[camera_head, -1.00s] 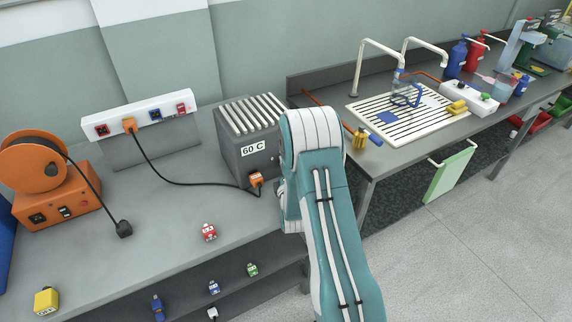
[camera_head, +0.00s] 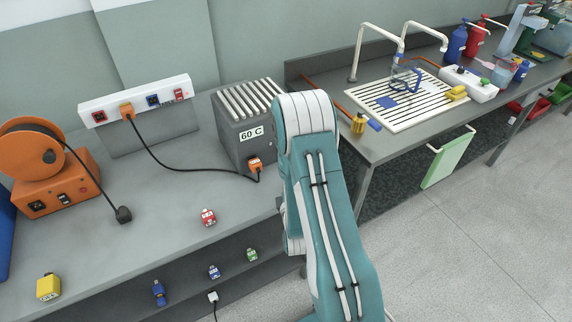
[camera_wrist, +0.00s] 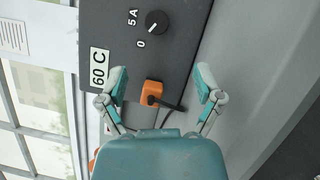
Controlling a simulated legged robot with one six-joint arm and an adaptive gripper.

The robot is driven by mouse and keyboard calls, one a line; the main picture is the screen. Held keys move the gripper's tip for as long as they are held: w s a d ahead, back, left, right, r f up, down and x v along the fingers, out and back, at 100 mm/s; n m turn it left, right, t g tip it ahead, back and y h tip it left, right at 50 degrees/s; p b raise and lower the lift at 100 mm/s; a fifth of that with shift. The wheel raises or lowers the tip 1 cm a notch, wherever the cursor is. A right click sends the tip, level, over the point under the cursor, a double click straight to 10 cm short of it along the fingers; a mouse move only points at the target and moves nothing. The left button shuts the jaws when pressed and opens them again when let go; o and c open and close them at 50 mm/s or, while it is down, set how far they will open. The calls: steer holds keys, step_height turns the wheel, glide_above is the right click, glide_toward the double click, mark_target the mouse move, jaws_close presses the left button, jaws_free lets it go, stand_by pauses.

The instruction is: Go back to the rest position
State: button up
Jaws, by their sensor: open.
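My gripper (camera_wrist: 160,82) shows in the wrist view with its two teal-and-white fingers spread apart. It is open and holds nothing. The orange plug (camera_head: 255,163) there has a black cable running left to the wall socket strip (camera_head: 138,100).
An orange cable reel (camera_head: 50,170) stands at the left of the grey bench. A red plug (camera_head: 208,217) and a yellow plug (camera_head: 48,287) lie on the bench. Small blue and green plugs sit lower at the front. A draining board (camera_head: 400,100) is on the right-hand bench.

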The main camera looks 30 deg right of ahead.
steer(key=shift+s+a, duration=0.25)
steer(key=shift+s, duration=0.4)
steer(key=shift+w+r, duration=0.2)
steer(key=shift+w, duration=0.1)
steer(key=a+r+m+g+y, duration=0.2)
steer(key=a+r+m+g, duration=0.15)
steer(key=r, duration=0.35)
steer(key=a+r+m+g+y, duration=0.25)
steer(key=a+r+m, duration=0.2)
steer(key=r, duration=0.35)
steer(key=s+a+r+m+g, duration=0.1)
steer(key=s+r+m+g, duration=0.1)
steer(key=s, duration=0.5)
steer(key=s+a+r+m+g+y, duration=0.1)
steer(key=s+r+m, duration=0.3)
steer(key=s, duration=0.4)
steer(key=s+a+r+m+g+y, duration=0.1)
steer(key=s+a+r+m+g, duration=0.1)
steer(key=s, duration=0.6)
steer(key=shift+a+r+m+g, duration=0.3)
steer(key=shift+r+m+g, duration=0.2)
steer(key=shift+r+g, duration=0.15)
